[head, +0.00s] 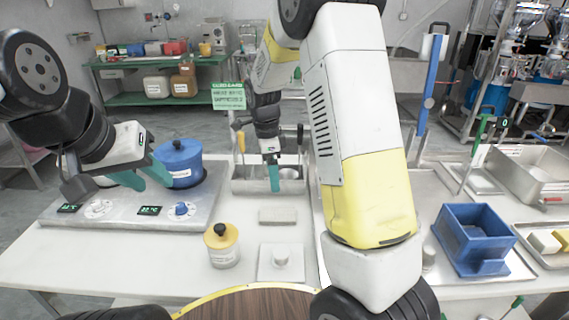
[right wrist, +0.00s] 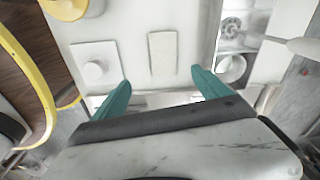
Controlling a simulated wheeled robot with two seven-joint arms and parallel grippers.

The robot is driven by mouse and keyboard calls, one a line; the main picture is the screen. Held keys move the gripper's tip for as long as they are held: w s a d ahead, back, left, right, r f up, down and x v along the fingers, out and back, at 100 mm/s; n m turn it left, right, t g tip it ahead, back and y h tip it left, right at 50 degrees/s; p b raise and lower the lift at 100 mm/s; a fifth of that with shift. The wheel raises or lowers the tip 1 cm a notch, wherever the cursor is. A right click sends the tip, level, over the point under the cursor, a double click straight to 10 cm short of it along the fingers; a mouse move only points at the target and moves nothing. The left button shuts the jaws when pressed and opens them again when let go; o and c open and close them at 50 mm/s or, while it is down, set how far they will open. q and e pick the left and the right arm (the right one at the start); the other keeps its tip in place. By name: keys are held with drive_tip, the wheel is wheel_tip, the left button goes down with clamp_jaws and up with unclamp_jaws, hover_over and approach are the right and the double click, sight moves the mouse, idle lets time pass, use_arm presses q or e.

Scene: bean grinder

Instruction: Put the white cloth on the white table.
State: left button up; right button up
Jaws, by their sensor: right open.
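A pale, flat rectangular piece that looks like the white cloth (head: 277,216) lies on the white table (head: 190,275), behind a white square plate with a knob. In the right wrist view the cloth (right wrist: 163,53) lies ahead of and roughly between my fingertips, apart from them. My right gripper (head: 273,185) hangs above the table behind the cloth, seen edge-on. In the right wrist view this gripper (right wrist: 160,78) is open and empty, with its teal fingers wide apart. My left gripper (head: 155,184) is open at the left, over the hotplate unit near the blue pot, with nothing between its fingers.
The blue pot (head: 178,162) stands on the hotplate unit (head: 120,208). A yellow-lidded jar (head: 222,246) and the knobbed plate (head: 268,270) are near the cloth. A metal rack (head: 240,186) stands behind it. A blue bin (head: 470,238) is at right. My right arm hides part of the table.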

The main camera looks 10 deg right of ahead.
drive_tip(key=s+d+r+n+t+y, duration=0.3)
drive_tip(key=s+r+n, duration=0.7)
drive_tip(key=s+r, duration=0.3)
drive_tip(key=s+d+r+n+t, duration=0.1)
drive_tip(key=s+r+n+t, duration=0.2)
drive_tip(key=s+n, duration=0.6)
wheel_tip(320, 180, up, 2)
drive_tip(key=shift+s, duration=0.95)
